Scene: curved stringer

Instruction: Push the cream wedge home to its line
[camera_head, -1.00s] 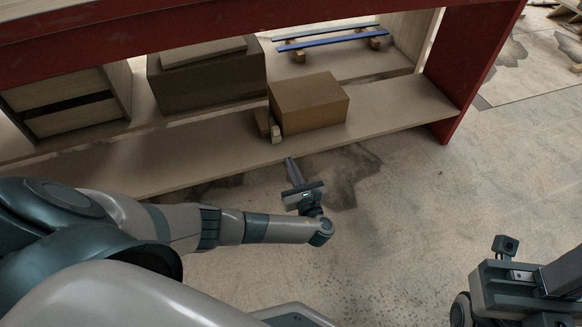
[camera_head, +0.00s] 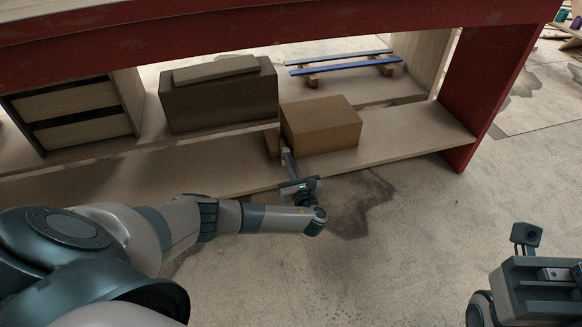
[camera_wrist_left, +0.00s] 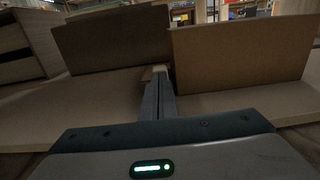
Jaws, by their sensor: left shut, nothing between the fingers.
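The cream wedge (camera_head: 284,157) is a small pale block on the low shelf, at the left side of the cardboard box (camera_head: 325,125). My left gripper's fingers hide most of it in the head view. In the left wrist view the wedge's pale top (camera_wrist_left: 158,69) shows just beyond the fingertips. My left gripper (camera_head: 287,158) is shut and empty, with its tips at the wedge; I cannot tell whether they touch. A brown wooden block (camera_head: 272,144) stands just left of the wedge. I cannot make out the line. My right gripper (camera_head: 545,275) is partly in view at the lower right.
The shelf (camera_head: 415,130) has free room right of the box. A dark box (camera_head: 220,105) and a drawer unit (camera_head: 80,112) stand further left. Blue strips (camera_head: 345,65) lie on wooden blocks behind. A red frame (camera_head: 490,95) runs above and down the right side.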

